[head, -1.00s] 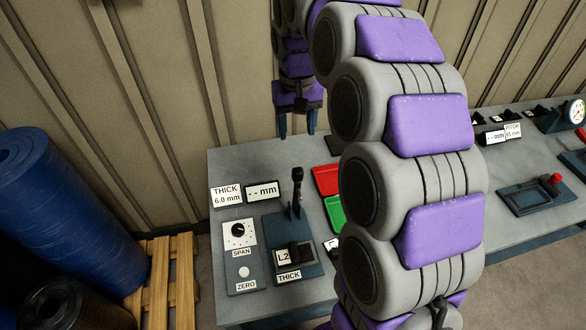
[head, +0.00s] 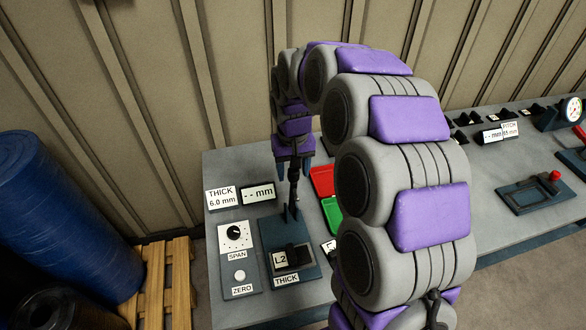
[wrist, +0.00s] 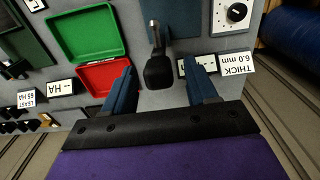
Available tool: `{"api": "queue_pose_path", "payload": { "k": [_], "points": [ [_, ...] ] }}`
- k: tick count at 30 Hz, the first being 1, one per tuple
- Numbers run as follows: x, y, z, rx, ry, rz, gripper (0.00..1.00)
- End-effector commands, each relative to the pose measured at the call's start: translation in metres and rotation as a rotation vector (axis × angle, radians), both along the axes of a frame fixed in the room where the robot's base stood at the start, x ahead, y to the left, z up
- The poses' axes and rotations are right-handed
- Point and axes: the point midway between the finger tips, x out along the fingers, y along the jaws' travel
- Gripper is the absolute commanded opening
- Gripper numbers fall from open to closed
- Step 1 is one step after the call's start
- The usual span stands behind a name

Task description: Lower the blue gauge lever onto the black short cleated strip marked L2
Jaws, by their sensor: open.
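The gauge lever (head: 292,212) stands upright on the blue THICK gauge base, with a black handle; the wrist view shows its black knob (wrist: 158,71). The short black strip marked L2 (head: 298,254) lies on the gauge base in front of the lever, with its white label at its left end. My gripper (head: 294,177) points down over the lever's top. In the wrist view its two blue fingers (wrist: 160,84) are open, one on each side of the knob, with gaps showing. I cannot tell how deep the knob sits between them. The strip is not in the wrist view.
A display (head: 258,193) reads "-- mm", next to a THICK 6.0 mm card (head: 221,198). A SPAN/ZERO panel (head: 238,258) stands left of the gauge. Red (head: 322,181) and green (head: 333,214) trays lie to the right, partly behind my arm. A blue roll (head: 65,215) stands far left.

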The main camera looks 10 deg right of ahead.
Motion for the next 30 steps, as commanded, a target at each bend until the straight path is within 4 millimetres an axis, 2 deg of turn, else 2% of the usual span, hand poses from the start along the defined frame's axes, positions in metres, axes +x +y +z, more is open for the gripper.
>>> {"api": "queue_pose_path", "payload": {
  "k": [6,23,30],
  "points": [
    [-0.0001,0.0000,0.0001,0.000,0.001,0.000,0.56],
    [-0.0003,0.0002,0.0001,0.000,0.001,0.000,0.02],
    [-0.0004,0.0002,0.0001,0.000,0.002,0.000,0.00]
  ]
}}
